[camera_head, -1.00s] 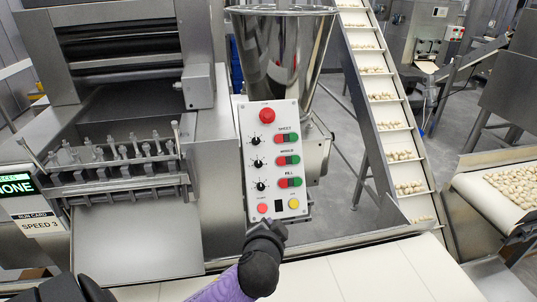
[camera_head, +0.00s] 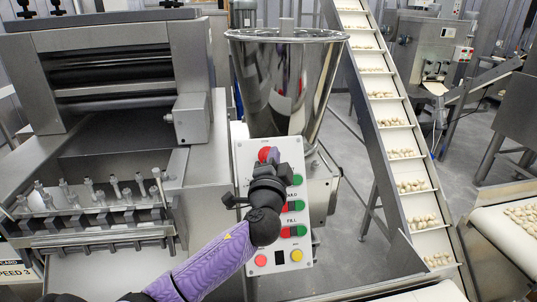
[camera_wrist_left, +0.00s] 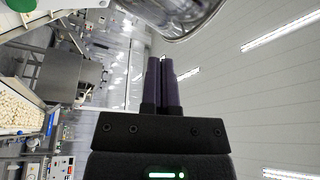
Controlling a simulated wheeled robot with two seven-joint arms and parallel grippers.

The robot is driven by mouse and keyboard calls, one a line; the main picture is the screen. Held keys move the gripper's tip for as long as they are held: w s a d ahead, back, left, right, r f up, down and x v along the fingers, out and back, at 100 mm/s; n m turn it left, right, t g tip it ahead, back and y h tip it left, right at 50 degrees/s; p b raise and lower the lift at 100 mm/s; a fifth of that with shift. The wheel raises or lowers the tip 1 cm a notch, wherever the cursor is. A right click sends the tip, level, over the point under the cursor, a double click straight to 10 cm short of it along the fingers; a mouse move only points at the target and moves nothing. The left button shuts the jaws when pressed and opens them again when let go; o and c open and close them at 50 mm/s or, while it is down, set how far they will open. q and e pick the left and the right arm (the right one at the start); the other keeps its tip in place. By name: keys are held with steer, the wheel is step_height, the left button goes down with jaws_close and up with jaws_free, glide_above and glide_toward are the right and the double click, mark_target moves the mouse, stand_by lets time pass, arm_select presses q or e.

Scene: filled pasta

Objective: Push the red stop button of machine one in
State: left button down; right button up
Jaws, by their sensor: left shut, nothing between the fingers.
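The white control panel (camera_head: 241,170) stands on the front of the machine below the steel hopper. The red stop button (camera_head: 263,154) is at the panel's top, partly covered by my left gripper. My left gripper (camera_head: 272,158) is shut and empty, in front of the upper panel and pointing up at the button. I cannot tell whether it touches the button. In the left wrist view the closed dark fingers (camera_wrist_left: 161,85) show, but the red button does not. My right gripper is not in view.
The steel hopper (camera_head: 285,80) rises right above the panel. Below the gripper are a red button (camera_head: 261,260) and a yellow button (camera_head: 296,255). Red and green switches (camera_head: 297,205) line the panel's right side. A conveyor (camera_head: 395,135) with pasta climbs at the right.

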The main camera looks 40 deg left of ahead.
arm_select(q)
steer(key=w+a+f+b, duration=0.4)
steer(key=a+b, duration=0.2)
steer(key=b, duration=0.1)
steer(key=shift+w+f, duration=0.35)
steer(key=shift+d, duration=0.1)
stand_by(0.6)
stand_by(1.1)
steer(key=shift+w+a+f+b, duration=0.2)
steer(key=shift+a+b, duration=0.05)
steer(key=shift+b, duration=0.2)
steer(key=shift+a+f+b, duration=0.1)
steer(key=shift+b, duration=0.65)
stand_by(0.6)
